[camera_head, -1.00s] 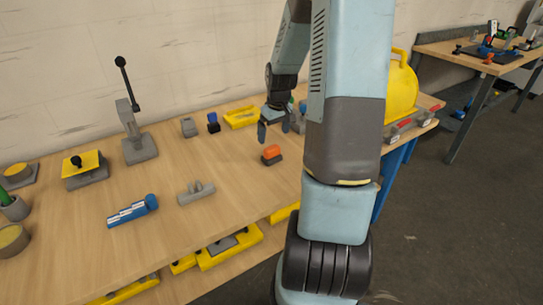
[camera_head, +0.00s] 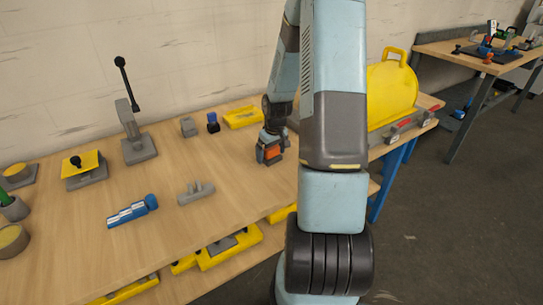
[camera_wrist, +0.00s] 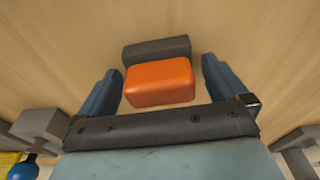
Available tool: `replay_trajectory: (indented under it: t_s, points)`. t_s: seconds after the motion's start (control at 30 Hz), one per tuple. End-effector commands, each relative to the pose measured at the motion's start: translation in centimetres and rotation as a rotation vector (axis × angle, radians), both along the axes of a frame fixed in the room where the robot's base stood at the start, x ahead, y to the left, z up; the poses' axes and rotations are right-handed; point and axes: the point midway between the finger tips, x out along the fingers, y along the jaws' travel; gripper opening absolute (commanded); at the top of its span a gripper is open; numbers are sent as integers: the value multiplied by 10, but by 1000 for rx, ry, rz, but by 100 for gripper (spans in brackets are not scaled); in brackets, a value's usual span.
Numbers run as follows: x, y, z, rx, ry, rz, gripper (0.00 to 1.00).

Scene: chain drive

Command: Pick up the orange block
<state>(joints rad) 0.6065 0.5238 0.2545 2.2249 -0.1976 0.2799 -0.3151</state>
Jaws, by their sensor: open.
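The orange block (camera_wrist: 160,82) lies on the wooden table with a dark grey piece (camera_wrist: 157,48) against its far side in the wrist view. In the head view the orange block (camera_head: 271,153) is partly covered by my gripper (camera_head: 270,147). In the wrist view my gripper (camera_wrist: 162,86) is open, with one blue finger on each side of the orange block. A gap shows between each finger and the block. Whether the fingertips reach the table is hard to tell.
A yellow tray (camera_head: 243,117), a small blue piece (camera_head: 213,122) and a grey block (camera_head: 188,127) stand behind on the table. A grey bracket (camera_head: 196,193) and a blue-white part (camera_head: 132,211) lie to the left. A yellow case (camera_head: 392,92) stands at right.

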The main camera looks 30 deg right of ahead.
Motion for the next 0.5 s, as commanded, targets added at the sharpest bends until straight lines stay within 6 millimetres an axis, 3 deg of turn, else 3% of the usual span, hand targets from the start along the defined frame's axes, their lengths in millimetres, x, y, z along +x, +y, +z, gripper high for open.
replay_trajectory:
  t_s: [0.33,0.5]
  points:
    - [1,0,-5,0,0,0,99]
    - [1,1,-5,0,0,1,83]
